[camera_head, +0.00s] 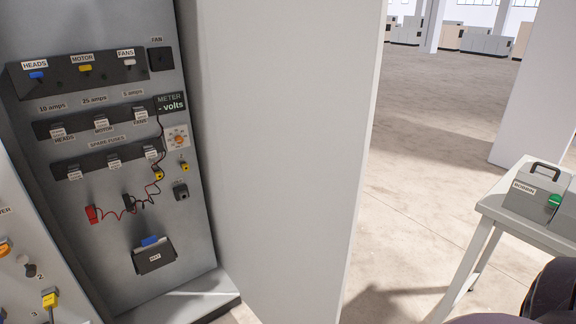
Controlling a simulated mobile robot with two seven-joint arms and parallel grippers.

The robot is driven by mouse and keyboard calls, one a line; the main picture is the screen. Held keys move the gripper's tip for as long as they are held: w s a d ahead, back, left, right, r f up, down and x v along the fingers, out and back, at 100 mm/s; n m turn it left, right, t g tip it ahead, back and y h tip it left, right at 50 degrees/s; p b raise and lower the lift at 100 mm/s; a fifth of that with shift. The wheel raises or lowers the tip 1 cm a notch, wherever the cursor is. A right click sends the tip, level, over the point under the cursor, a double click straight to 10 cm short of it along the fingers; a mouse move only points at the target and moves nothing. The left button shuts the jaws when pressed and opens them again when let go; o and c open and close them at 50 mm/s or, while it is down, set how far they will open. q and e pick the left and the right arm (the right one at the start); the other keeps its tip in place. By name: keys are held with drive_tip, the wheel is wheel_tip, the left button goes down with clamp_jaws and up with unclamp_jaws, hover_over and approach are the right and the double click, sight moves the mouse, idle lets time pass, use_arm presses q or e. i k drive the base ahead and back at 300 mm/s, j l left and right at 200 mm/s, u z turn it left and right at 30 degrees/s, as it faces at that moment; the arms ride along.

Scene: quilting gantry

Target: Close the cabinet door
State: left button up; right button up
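The cabinet (190,220) stands at the left with its inside panel of switches and fuses exposed. A tall plain pale panel, which looks like the cabinet door (285,150), stands open along the right side of the cabinet and extends toward me. Its free edge (366,150) is at the right. Its top and bottom are out of the picture, and no handle shows on the face in view. Neither gripper is in view. A dark rounded part of my own arm shows in the bottom right corner.
A table (495,208) at the right carries a grey box (530,190) labelled BOBBIN. Another panel with switches (30,265) is at the lower left. A wall or pillar (535,90) stands behind the table. Open concrete floor (425,170) lies between the door and table.

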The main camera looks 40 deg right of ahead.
sight(294, 84)
drive_tip(key=k+l+u, duration=0.15)
drive_tip(key=k+l, duration=0.6)
drive_tip(key=l, duration=0.25)
drive_tip(key=k+l+u, duration=0.15)
drive_tip(key=l, duration=1.15)
drive_tip(key=k+u, duration=0.05)
